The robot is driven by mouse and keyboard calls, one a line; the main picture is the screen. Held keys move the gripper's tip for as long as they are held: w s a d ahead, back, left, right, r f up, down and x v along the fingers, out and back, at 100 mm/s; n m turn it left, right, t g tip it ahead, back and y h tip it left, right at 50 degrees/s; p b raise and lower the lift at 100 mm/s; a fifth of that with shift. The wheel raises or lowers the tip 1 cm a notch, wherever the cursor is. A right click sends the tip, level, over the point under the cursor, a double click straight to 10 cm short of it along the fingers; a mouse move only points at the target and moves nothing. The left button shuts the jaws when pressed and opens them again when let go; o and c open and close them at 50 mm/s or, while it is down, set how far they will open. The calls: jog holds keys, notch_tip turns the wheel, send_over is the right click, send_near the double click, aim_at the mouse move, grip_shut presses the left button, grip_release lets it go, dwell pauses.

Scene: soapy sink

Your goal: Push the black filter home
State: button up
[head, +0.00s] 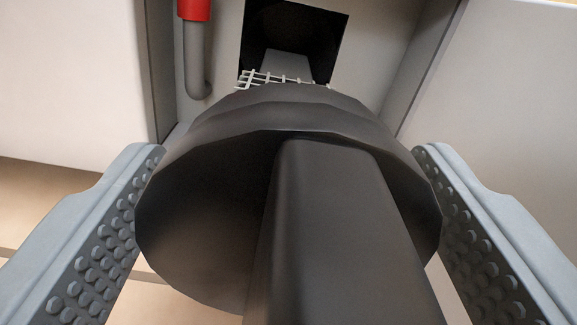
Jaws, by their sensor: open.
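The black filter (185,225) fills the middle of the head view, a round black body with a thick bar-like handle (335,240) pointing towards me. A pale mesh (285,79) shows just beyond its far edge. Behind it is a dark square opening (292,25) in a pale wall. My gripper (290,165) is open, with one grey studded finger on each side of the filter. I cannot tell whether the fingers touch it. The filter's far end and its underside are hidden by its own body.
A grey pipe (193,60) with a red collar (194,9) runs down the back wall, left of the opening. Pale cabinet panels (70,80) stand at left and right (510,100). A tan floor (50,205) shows at the lower left.

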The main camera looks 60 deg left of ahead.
aim_at(289, 80)
jog(key=shift+c, duration=0.4)
jog(key=c, duration=1.3)
jog(key=shift+o, duration=0.2)
jog(key=x, duration=1.1)
jog(key=shift+a, duration=0.3)
jog(key=o, duration=1.3)
jog(key=shift+o, duration=0.2)
jog(key=v, duration=1.7)
jog(key=shift+d, duration=0.25)
